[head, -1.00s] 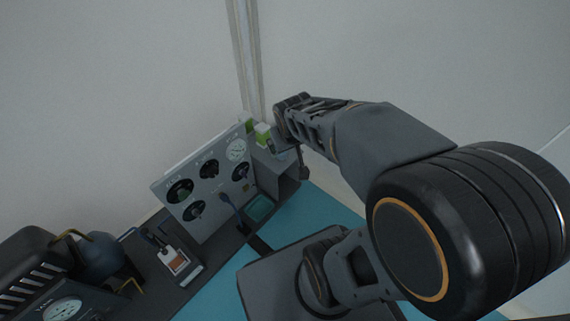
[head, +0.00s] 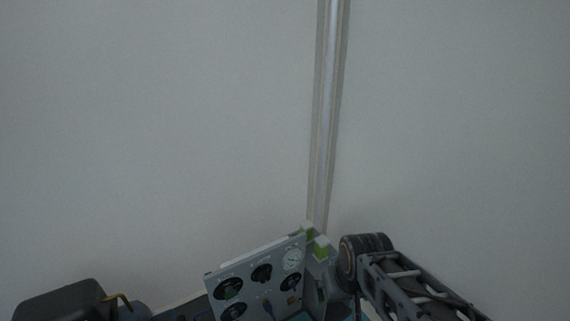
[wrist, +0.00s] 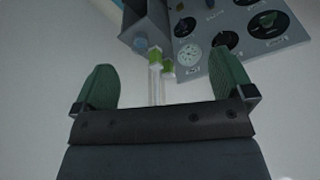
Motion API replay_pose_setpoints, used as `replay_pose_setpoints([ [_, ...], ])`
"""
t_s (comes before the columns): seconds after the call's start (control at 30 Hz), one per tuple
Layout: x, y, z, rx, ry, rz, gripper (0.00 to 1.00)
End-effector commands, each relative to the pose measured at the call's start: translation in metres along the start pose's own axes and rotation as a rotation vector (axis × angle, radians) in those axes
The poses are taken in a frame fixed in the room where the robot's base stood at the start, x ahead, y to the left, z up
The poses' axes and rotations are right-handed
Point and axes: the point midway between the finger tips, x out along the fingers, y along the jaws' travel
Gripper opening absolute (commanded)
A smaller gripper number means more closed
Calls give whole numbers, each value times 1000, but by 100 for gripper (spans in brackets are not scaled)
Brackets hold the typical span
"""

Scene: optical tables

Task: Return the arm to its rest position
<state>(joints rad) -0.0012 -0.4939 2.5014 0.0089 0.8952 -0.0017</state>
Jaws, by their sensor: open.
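My gripper (wrist: 160,95) shows in the wrist view with its two green fingers wide apart and nothing between them. In the head view my arm reaches up from the lower right edge, bent beside the right side of the gauge panel; the gripper fingers cannot be made out there. In the wrist view the gauge panel lies beyond the fingers at the upper right.
A grey panel (head: 258,280) with several dials and knobs stands at the bottom of the head view. Small green-and-white items (head: 321,247) sit by its right end. A dark rounded device (head: 65,300) is at the lower left. A pale wall post (head: 325,120) rises behind.

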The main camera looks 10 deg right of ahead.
Motion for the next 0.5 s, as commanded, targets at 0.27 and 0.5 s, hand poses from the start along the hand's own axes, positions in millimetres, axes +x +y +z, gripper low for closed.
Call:
replay_pose_setpoints([
  [0.27, -92, -7, -25, -16, 18, -17, 99],
  [0.5, -186, -16, -51, -33, 39, -39, 99],
])
